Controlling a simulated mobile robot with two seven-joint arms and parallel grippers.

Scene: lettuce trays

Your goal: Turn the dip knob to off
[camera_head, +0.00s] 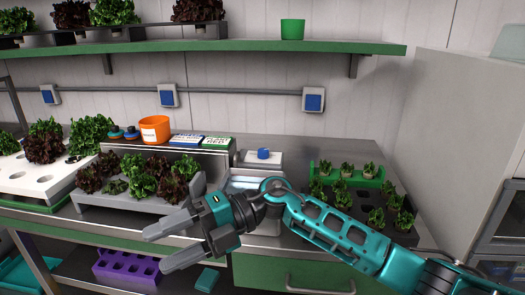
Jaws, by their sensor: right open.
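A small blue knob (263,153), likely the dip knob, sits on top of a pale box (250,161) at the back of the steel counter. Its setting is too small to read. A lit basin lies in front of the box, partly hidden by my right arm. My right gripper (157,251) is open and empty, with its two grey fingers pointing left. It is in front of the counter, left of and nearer than the knob, and apart from it. My left gripper is not in view.
A grey tray (150,205) of lettuce stands on the counter to the left, and a green tray (324,172) with seedlings to the right. An orange pot (155,129) stands behind. A green shelf (240,46) runs above. A purple tray (127,267) lies below.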

